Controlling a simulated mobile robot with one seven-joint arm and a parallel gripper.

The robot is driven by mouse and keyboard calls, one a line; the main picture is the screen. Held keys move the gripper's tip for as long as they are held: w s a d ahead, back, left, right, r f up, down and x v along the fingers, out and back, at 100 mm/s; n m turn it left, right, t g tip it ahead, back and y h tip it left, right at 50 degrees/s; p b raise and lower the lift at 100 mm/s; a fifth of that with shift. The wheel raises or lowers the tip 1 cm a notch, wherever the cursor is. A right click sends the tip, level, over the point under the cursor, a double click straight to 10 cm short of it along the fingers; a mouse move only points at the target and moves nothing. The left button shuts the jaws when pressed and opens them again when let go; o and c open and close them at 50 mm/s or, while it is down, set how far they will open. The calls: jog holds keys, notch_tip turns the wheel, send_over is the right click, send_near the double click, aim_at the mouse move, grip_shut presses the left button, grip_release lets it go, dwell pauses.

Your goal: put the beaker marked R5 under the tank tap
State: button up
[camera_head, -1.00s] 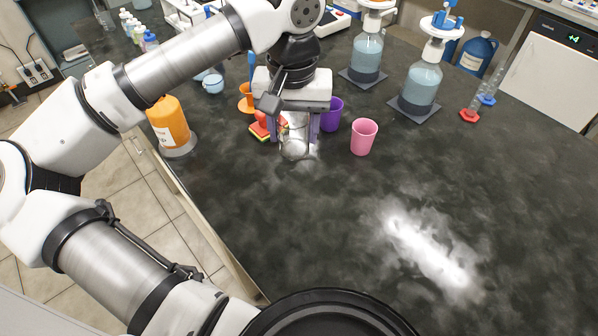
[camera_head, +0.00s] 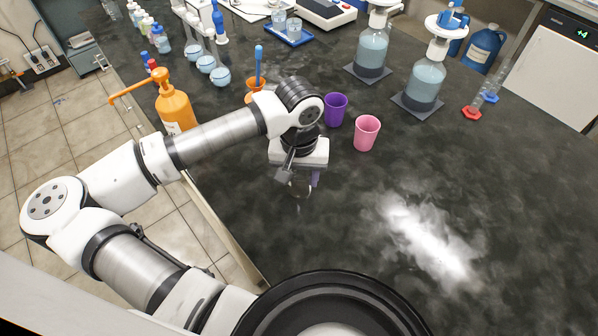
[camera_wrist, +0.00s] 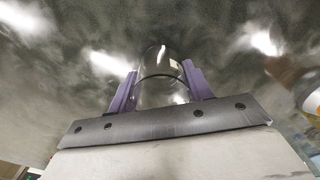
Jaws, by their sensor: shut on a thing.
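My gripper (camera_head: 302,182) is over the dark bench, left of its middle. It is shut on a clear glass beaker (camera_head: 300,192), which is mostly hidden by the hand in the head view. In the wrist view the beaker (camera_wrist: 162,66) sits between my gripper's two purple fingers (camera_wrist: 160,84). I cannot make out a tank with a tap in either view.
A pink cup (camera_head: 367,133) and a purple cup (camera_head: 335,109) stand just behind my gripper. An orange pump bottle (camera_head: 175,108) is at the left edge. Two dispenser bottles (camera_head: 371,55) (camera_head: 424,85) stand on dark mats. The bench at front right is clear.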

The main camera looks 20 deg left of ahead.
jog(key=shift+f, duration=0.2)
jog(key=o, duration=0.5)
jog(key=shift+b, duration=0.3)
jog(key=o, duration=0.5)
jog(key=shift+r, duration=0.1)
jog(key=shift+r, duration=0.1)
